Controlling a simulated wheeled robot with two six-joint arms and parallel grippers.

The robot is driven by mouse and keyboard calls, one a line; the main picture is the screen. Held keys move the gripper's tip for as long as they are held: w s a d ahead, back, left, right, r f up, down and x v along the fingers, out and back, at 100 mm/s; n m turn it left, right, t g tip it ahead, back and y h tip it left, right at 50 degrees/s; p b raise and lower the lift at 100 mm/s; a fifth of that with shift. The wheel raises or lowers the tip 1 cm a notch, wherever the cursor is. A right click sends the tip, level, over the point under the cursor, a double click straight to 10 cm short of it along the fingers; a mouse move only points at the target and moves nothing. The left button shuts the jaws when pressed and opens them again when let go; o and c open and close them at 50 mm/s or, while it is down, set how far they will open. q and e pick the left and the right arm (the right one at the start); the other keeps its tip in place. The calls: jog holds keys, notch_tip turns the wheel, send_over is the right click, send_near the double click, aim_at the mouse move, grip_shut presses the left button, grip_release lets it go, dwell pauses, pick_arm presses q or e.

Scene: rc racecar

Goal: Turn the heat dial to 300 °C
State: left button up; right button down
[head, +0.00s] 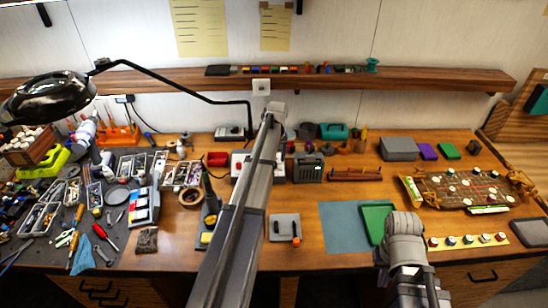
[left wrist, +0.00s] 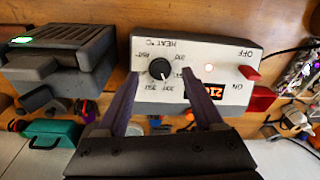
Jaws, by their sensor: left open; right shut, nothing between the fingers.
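The heat station (left wrist: 215,60) appears upside down in the left wrist view, a pale box marked HEAT °C. Its black round heat dial (left wrist: 159,69) has a pale pointer mark toward the lower right in that picture. The red display (left wrist: 194,90) seems to read about 210. My left gripper (left wrist: 160,74) is open, its fingers on either side of the dial; contact cannot be told. In the head view my left arm covers part of the heat station (head: 238,160).
A dark grey box with a green light (head: 308,168) stands right beside the station. A green tray (head: 376,222) lies on a blue mat (head: 342,228). Tools and bins crowd the left side.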

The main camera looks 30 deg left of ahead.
pick_arm(q)
jog(key=r+p, duration=0.4)
jog(key=r, duration=0.1)
jog(key=shift+s+d+r, duration=0.2)
jog(key=shift+d, duration=0.1)
pick_arm(e)
notch_tip(320, 180, up, 5)
jog(key=shift+r, duration=0.1)
pick_arm(q)
jog(key=shift+f, duration=0.1)
jog(key=s+d+f+m+b, duration=0.25)
jog(key=s+d, duration=0.25)
jog(key=d, duration=0.6)
jog(key=s+d+f+m+b, duration=0.1)
jog(key=s+d+f+m, duration=0.15)
jog(key=s+d, duration=0.6)
jog(key=s+d+f+m+g+b, duration=0.1)
jog(key=s+d+f+m+b, duration=0.1)
jog(key=s+d+m, duration=0.5)
jog(key=s+d+b, duration=0.1)
jog(key=s+d, duration=0.5)
jog(key=d, duration=0.3)
jog(key=shift+s+d+f+b, duration=0.2)
jog(key=shift+s+d+b, duration=0.15)
jog(key=shift+s, duration=0.05)
pick_arm(e)
notch_tip(320, 180, down, 7)
jog(key=shift+f, duration=0.2)
